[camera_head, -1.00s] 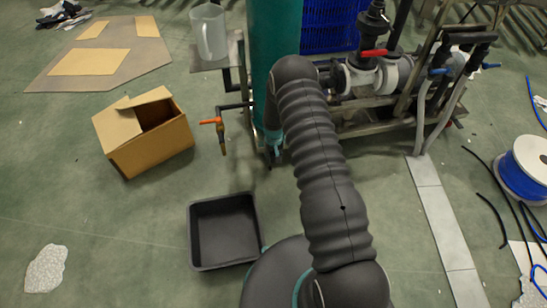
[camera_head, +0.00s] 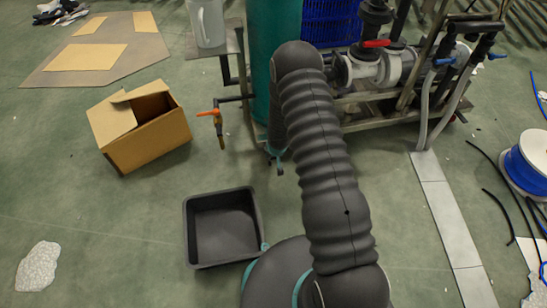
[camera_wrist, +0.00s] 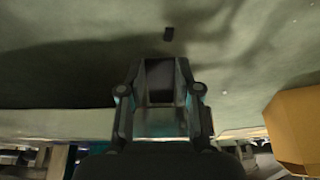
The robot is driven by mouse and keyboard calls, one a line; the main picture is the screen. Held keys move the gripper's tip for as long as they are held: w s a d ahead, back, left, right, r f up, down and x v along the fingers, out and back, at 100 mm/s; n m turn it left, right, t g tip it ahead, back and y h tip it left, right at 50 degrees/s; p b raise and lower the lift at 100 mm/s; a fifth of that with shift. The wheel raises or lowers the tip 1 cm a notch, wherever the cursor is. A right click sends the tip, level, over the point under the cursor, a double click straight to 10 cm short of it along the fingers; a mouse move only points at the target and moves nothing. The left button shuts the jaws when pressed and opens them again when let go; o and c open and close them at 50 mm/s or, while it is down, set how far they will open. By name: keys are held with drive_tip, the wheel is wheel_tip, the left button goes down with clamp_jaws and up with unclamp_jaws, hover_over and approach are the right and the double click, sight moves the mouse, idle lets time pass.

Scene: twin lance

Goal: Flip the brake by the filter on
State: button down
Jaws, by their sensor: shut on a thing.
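A tall teal cylinder (camera_head: 271,20), which may be the filter, stands at the top centre, partly behind my arm. Beside it, to the left, an orange handle (camera_head: 208,113) sits on a brass-coloured valve on a dark pipe. A red handle (camera_head: 376,43) sits on the pipework to the right. I cannot tell which thing is the brake. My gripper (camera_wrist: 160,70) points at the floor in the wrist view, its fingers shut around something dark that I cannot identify. In the head view it is mostly hidden by my arm, low beside the cylinder's foot.
An open cardboard box (camera_head: 150,140) stands left of the valve. A black tray (camera_head: 188,235) lies on the floor near my base. A blue cable spool (camera_head: 526,165) and loose cables lie at the right.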

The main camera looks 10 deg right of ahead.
drive_tip(key=shift+f+t+b, duration=0.35)
drive_tip(key=shift+t+b, duration=0.15)
drive_tip(key=shift+b, duration=0.15)
drive_tip(key=c, duration=0.8)
unclamp_jaws()
drive_tip(key=shift+r, duration=0.15)
drive_tip(key=v, duration=1.1)
drive_tip(key=shift+s+r, duration=0.25)
drive_tip(key=shift+s, duration=0.1)
